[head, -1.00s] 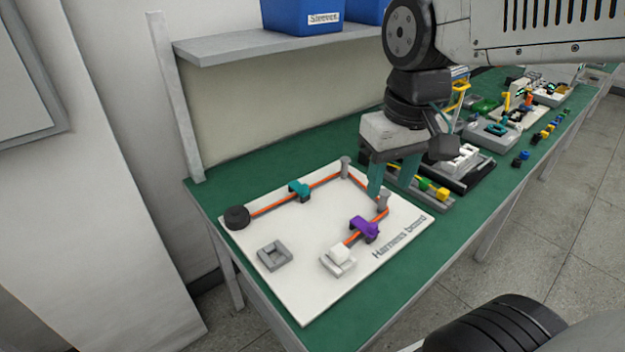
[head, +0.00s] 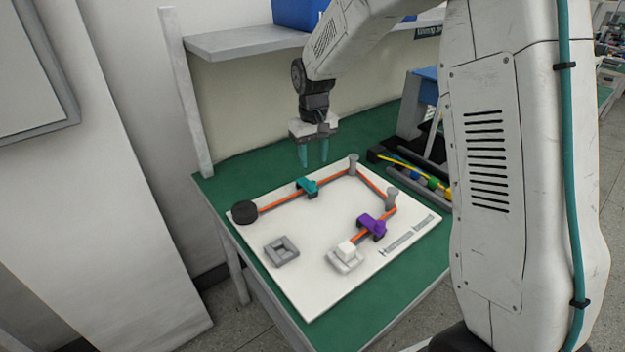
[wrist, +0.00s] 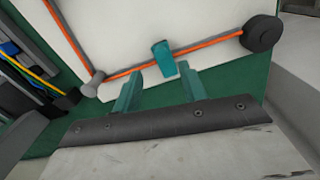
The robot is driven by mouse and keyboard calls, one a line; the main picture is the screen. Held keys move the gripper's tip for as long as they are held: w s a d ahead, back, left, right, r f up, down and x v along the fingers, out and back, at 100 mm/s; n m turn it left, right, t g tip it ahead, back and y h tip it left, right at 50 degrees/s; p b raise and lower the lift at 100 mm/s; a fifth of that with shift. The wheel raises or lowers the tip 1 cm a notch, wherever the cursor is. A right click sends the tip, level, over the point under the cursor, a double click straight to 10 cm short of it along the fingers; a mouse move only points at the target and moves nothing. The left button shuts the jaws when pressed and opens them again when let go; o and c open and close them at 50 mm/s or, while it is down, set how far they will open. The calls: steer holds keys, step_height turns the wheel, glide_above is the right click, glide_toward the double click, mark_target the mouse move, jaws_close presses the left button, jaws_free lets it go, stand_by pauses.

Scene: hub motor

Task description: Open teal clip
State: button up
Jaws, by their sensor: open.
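The teal clip (head: 307,186) sits on the orange cable (head: 277,200) along the back edge of the white harness board (head: 310,235). It also shows in the wrist view (wrist: 163,58), across the cable, just beyond my fingertips. I cannot tell whether its top is closed. My gripper (head: 313,164) points down with its teal fingers apart and empty, behind and above the clip. In the wrist view the fingers (wrist: 158,82) lie to either side of the clip's line, apart from it.
A purple clip (head: 371,226) holds the cable at the front right. Grey posts (head: 353,164) and a black round piece (head: 244,212) stand on the board. A grey square holder (head: 282,250) sits at the front left. A shelf (head: 250,42) hangs behind.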

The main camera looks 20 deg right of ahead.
mark_target(313, 182)
steer(key=shift+w+f, duration=0.25)
steer(key=shift+f, duration=0.15)
step_height(313, 182, down, 8)
steer(key=shift+r, duration=0.15)
jaws_close()
